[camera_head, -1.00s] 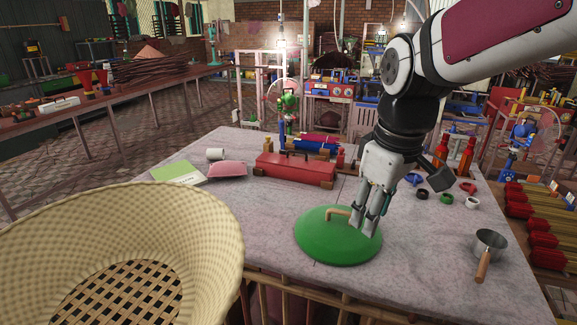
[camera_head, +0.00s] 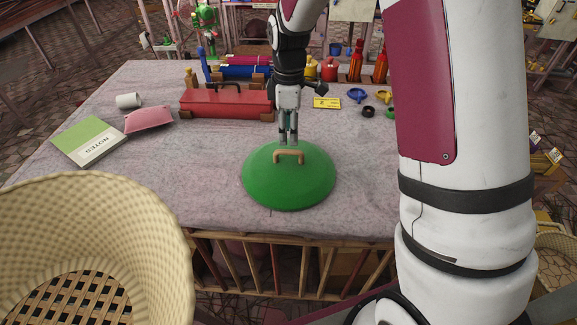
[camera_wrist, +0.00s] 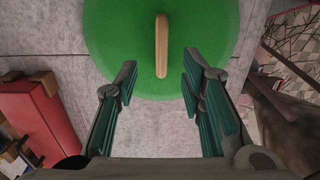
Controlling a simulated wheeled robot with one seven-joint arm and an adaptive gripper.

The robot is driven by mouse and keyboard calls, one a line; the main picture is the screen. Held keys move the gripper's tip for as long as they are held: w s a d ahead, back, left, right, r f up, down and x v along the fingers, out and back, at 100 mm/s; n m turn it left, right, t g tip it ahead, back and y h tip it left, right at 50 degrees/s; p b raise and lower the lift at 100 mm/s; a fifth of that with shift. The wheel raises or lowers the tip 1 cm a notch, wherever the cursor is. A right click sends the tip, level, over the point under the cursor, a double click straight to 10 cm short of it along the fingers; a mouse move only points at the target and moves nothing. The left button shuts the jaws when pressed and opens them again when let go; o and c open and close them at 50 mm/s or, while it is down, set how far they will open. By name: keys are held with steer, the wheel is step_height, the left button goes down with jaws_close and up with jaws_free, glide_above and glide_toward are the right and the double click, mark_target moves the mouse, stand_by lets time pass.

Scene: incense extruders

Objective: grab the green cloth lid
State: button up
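The green lid (camera_head: 288,188) is a round dome lying on the table, with a tan arched handle (camera_head: 289,155) on top. My gripper (camera_head: 288,142) points down just behind the handle in the head view. In the wrist view my gripper (camera_wrist: 157,80) is open, its two green-padded fingers apart with nothing between them. There the lid (camera_wrist: 110,40) fills the top middle, and its handle (camera_wrist: 161,46) stands beyond the fingertips, roughly lined up with the gap. I cannot tell the exact height of the fingertips over the lid.
A red toolbox (camera_head: 225,103) stands behind and left of the lid. A woven basket (camera_head: 150,215) fills the lower left. The table (camera_head: 205,160) is bare around the lid.

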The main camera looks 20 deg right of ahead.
mark_target(289, 150)
step_height(289, 150, down, 8)
steer(key=shift+s+f+p, duration=0.1)
steer(key=shift+p, duration=0.5)
steer(key=shift+c, duration=0.2)
jaws_close()
